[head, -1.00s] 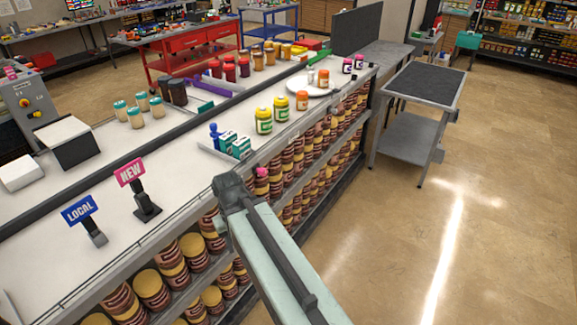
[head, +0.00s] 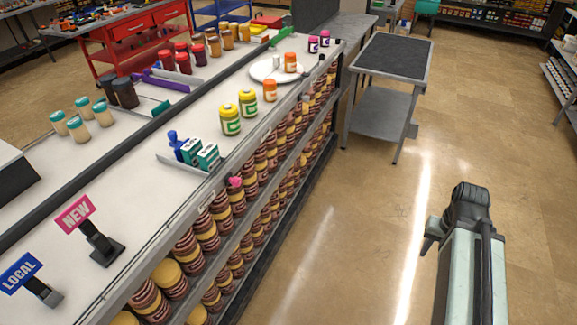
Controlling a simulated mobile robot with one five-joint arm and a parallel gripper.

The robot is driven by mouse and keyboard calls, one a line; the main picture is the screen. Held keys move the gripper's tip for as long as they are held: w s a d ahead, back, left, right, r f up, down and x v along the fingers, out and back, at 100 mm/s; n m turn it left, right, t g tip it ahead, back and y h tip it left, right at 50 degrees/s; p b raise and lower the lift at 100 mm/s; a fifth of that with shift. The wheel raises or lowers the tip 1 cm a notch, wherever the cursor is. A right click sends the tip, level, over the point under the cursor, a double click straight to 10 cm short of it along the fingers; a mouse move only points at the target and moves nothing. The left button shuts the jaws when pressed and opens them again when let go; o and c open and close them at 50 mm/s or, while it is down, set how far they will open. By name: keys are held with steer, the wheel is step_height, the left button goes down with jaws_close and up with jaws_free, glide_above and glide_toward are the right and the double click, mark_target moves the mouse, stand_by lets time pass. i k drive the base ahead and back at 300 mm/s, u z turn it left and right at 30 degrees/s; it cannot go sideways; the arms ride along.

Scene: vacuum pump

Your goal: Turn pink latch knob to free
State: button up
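A small pink knob (head: 235,182) sticks out from the front edge of the long white counter (head: 140,215), just below a blue-and-green group of items. It is small in the picture, so I cannot tell which way it is turned. My arm rises at the lower right, over the open floor, well to the right of the knob and apart from the counter. No gripper fingers show clearly; the far end of the arm is hidden behind its dark joint.
Rows of jars fill the shelves (head: 262,165) under the counter. Yellow-lidded jars (head: 230,120) and a white plate (head: 262,72) stand on top. A grey cart (head: 385,95) stands beyond. The floor (head: 340,240) between counter and arm is clear.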

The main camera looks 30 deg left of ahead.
mark_target(236, 182)
steer(key=z, duration=0.15)
steer(key=k, duration=1.1)
steer(key=u, duration=1.4)
steer(key=i, duration=0.6)
